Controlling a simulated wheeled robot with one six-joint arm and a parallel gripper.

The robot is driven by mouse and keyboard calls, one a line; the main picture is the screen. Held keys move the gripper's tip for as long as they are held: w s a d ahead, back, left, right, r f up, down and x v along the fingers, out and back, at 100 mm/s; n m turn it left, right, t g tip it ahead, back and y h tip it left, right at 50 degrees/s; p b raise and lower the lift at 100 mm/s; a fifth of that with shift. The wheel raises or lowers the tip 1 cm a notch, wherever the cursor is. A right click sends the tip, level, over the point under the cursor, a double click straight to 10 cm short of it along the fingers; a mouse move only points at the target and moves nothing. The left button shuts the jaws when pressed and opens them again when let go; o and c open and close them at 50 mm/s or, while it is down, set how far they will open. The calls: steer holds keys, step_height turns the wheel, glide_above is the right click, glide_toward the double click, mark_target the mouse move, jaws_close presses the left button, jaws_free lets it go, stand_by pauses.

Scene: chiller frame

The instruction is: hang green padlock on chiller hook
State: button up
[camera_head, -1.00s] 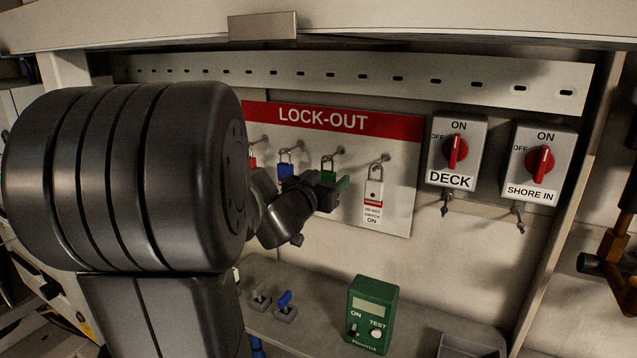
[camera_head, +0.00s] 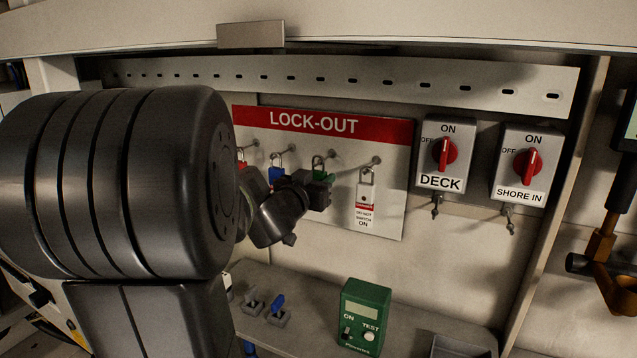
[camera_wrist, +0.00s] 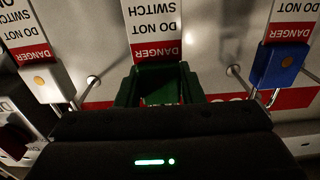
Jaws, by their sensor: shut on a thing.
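The green padlock (camera_head: 324,176) is at the lock-out board, with its shackle up at a peg (camera_head: 332,154); I cannot tell whether the shackle still bears on the peg. My gripper (camera_head: 318,190) is in front of the board, shut on the padlock's body and hiding part of it. In the wrist view the green body (camera_wrist: 157,76) sits just beyond my dark gripper (camera_wrist: 160,112), with a DO NOT SWITCH tag (camera_wrist: 153,25) against it. No hook marked chiller shows; hooks hang under the DECK switch (camera_head: 437,207) and the SHORE IN switch (camera_head: 508,217).
A blue padlock (camera_head: 276,173) and a white padlock (camera_head: 366,190) hang on either side of the green one. A red padlock (camera_head: 242,163) is partly hidden by my arm. A green tester (camera_head: 364,318) and a grey tray (camera_head: 463,347) are on the shelf below.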

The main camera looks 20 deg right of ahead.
steer(key=p+v, duration=0.1)
steer(key=v, duration=1.7)
steer(key=shift+r, duration=0.3)
